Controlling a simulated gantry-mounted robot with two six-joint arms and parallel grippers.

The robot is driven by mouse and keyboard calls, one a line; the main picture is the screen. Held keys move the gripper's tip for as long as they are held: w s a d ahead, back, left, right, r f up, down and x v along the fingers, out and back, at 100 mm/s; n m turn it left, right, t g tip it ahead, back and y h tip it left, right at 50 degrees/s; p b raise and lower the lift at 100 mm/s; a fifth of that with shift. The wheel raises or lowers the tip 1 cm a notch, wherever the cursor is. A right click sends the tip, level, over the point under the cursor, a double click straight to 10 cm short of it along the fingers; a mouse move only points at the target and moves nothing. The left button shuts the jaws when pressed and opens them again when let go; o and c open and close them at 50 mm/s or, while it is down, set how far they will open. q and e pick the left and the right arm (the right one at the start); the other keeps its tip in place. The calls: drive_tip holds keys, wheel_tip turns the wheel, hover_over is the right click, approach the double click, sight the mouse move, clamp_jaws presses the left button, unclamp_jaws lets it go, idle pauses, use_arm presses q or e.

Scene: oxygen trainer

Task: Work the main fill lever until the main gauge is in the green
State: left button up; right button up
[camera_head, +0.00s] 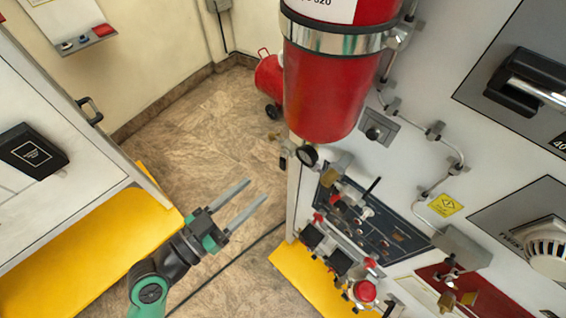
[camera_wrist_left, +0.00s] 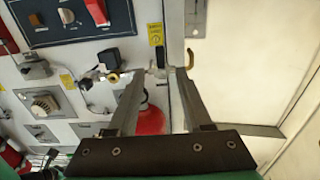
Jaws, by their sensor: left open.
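My left gripper (camera_head: 257,189) is open and empty over the floor, left of the white panel, with its fingers pointing up and right. In the left wrist view its spread fingers (camera_wrist_left: 160,71) point toward the panel's edge, apart from any fitting. A small round dark-rimmed gauge (camera_head: 307,156) sits below the big red cylinder; its reading is too small to tell. A black-handled lever (camera_head: 372,186) stands out from the panel. I cannot tell which fitting is the main fill lever. A brass hook-shaped fitting (camera_wrist_left: 190,58) shows just beyond the right finger in the wrist view.
The banded red cylinder (camera_head: 335,85) hangs over the panel's left edge. Red-handled valves (camera_head: 364,291) line the lower panel. A white cabinet (camera_head: 60,150) with a yellow base stands at left. A red extinguisher (camera_head: 270,77) is behind.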

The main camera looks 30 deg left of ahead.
sight(281, 166)
use_arm(q)
drive_tip(key=p+x, duration=0.1)
drive_tip(key=x, duration=0.9)
drive_tip(key=shift+w, duration=0.25)
clamp_jaws()
